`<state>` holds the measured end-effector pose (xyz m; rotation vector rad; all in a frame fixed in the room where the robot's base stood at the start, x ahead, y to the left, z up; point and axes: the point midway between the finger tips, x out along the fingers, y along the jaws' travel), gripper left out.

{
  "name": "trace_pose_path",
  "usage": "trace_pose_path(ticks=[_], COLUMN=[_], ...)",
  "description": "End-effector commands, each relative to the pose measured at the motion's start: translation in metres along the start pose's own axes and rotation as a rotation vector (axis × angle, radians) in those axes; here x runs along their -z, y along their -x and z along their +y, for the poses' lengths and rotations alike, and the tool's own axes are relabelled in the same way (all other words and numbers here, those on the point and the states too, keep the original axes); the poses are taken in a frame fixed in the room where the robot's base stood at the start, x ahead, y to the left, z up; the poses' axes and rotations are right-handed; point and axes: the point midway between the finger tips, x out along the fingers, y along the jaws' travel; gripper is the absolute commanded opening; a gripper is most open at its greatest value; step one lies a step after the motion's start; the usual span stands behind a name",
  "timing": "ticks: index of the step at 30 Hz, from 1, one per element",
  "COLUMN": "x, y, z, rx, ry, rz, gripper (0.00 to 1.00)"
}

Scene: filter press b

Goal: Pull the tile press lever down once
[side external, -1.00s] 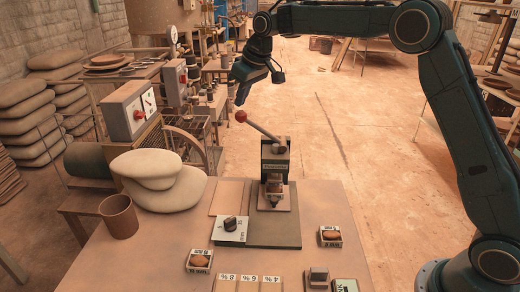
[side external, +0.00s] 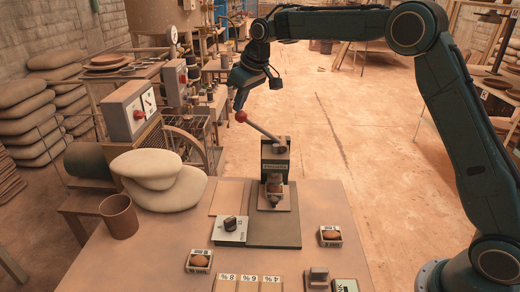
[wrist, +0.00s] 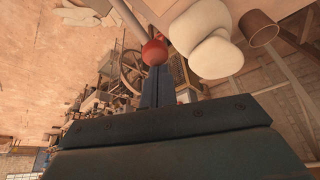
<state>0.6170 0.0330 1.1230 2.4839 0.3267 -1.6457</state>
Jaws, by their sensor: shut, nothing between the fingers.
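The tile press (side external: 275,160) stands on a dark mat on the table. Its grey lever (side external: 263,131) slants up to the left and ends in a red ball knob (side external: 241,116). My gripper (side external: 238,107) is shut and empty, pointing down, with its tips at or just above the knob. In the wrist view the red knob (wrist: 155,52) shows just beyond the tips of my shut fingers (wrist: 160,72). I cannot tell whether they touch. A small brown piece sits in the press, partly hidden.
Stacked pale sacks (side external: 158,168) and a brown cup (side external: 119,216) stand at the table's left. A black dial on a white plate (side external: 230,230) lies in front of the press. Small boxes (side external: 330,236) with brown pieces and percent-marked tiles (side external: 248,282) lie nearer.

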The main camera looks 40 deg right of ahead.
Motion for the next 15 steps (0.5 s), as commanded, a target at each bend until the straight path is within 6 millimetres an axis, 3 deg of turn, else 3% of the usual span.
trace_pose_path(ticks=[15], x=[-0.003], y=[-0.013], z=[-0.002], rx=[0.0], ry=[0.0], rz=[-0.004], gripper=[0.0])
